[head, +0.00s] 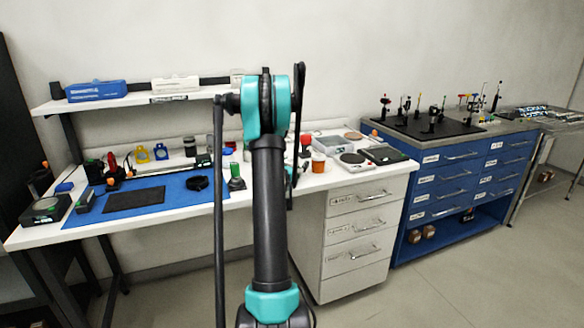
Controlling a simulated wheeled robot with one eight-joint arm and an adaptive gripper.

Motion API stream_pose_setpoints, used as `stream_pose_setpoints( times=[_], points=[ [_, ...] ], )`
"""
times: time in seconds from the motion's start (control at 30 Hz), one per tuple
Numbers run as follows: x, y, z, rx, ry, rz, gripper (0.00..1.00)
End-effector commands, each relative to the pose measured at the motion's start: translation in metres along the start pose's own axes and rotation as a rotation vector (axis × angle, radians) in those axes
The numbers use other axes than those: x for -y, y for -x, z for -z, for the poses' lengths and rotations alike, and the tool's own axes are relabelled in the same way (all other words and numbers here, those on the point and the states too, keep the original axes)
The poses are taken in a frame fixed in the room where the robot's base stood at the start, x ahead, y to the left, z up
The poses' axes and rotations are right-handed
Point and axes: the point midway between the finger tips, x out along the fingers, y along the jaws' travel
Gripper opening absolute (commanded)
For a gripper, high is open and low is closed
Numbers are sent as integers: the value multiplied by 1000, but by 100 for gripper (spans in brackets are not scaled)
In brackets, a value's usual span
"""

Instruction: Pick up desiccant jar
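I cannot tell for certain which container is the desiccant jar; no label is readable at this size. A small orange jar with a pale lid (318,161) stands upright on the right part of the white bench, just right of my arm. A dark-lidded jar (190,147) stands at the back of the bench, behind the blue mat. My arm rises through the middle of the head view and hides part of the bench and shelf. I cannot make out my gripper's fingers in this view.
A blue mat (80,218) with a black pad (135,200) covers the bench's left part. A scale (353,159) sits right of the orange jar. A blue drawer cabinet (408,248) stands right; floor in front is clear.

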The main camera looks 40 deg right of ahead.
Motion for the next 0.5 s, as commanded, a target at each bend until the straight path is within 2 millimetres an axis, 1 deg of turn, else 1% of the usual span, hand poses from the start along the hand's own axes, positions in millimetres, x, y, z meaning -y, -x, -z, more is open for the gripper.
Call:
stream_pose_setpoints(
  times=[0.23, 0.5],
  points=[
    [1, 0, 0, 0, 0, 0, 73],
    [1, 0, 0, 0, 0, 0, 40]
  ],
)
